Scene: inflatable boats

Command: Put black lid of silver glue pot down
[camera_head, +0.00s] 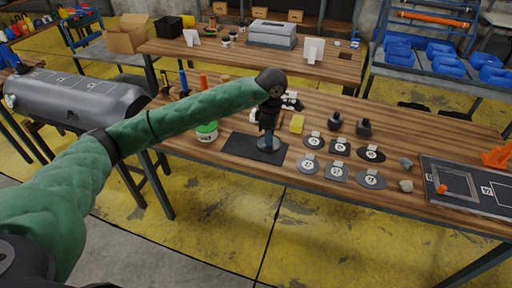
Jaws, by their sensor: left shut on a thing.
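My left arm reaches in from the left, and its gripper (268,131) points down above the black mat (238,148) on the wooden workbench. The gripper is shut on a small dark thing that looks like the black lid, but my fingers mostly hide it. Just below the fingertips a round silver-grey thing (268,146), probably the silver glue pot, shows on the right part of the mat. I cannot tell whether the held thing touches it. My right gripper is not in view.
A green-and-white tub (207,131) stands left of the mat. A framed tray (470,184) lies far right. The mat's left part is clear.

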